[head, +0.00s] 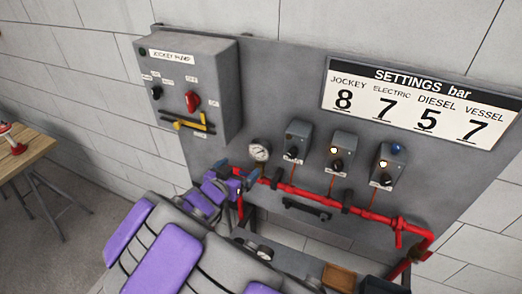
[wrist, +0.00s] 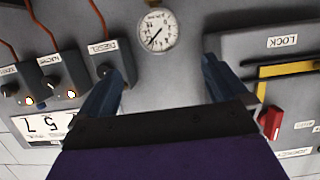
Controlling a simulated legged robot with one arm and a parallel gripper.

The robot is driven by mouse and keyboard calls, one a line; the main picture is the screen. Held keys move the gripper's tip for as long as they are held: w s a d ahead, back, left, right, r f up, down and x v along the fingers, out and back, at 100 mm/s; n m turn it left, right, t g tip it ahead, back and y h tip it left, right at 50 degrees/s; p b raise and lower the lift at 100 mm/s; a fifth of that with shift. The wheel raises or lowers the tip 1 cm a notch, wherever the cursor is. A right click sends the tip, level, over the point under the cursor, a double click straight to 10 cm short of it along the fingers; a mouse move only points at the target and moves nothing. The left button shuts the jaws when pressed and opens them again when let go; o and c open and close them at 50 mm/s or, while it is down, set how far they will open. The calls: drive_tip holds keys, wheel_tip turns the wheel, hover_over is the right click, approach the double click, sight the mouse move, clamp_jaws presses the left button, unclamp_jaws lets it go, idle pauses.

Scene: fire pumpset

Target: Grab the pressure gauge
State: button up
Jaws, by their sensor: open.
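The pressure gauge (head: 259,150) is a small round white dial with a dark needle, mounted on the grey panel above the red pipe. In the wrist view, which is upside down, the gauge (wrist: 157,31) is near the top centre, fully visible. My gripper (wrist: 162,72) is open, with its two dark blue fingers apart and nothing between them. The gauge appears beyond the fingertips, in line with the gap, and not touched. In the head view my purple gripper (head: 243,180) is just below and left of the gauge; its fingertips are hard to make out.
A jockey pump box (head: 190,85) with a red knob is on the upper left. Several small switch boxes (head: 340,152) are right of the gauge. A red pipe (head: 320,197) runs below. A settings board (head: 420,100) is upper right. A wooden table (head: 25,150) stands far left.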

approach(258, 150)
drive_tip(key=x, duration=0.4)
drive_tip(key=shift+w+d+f, duration=0.1)
drive_tip(key=shift+w+f, duration=0.15)
drive_tip(key=shift+w, duration=0.3)
drive_tip(key=x, duration=0.3)
drive_tip(key=shift+w+d+p, duration=0.1)
drive_tip(key=shift+w+p, duration=0.05)
drive_tip(key=shift+p, duration=0.25)
drive_tip(key=shift+x, duration=0.8)
drive_tip(key=c, duration=1)
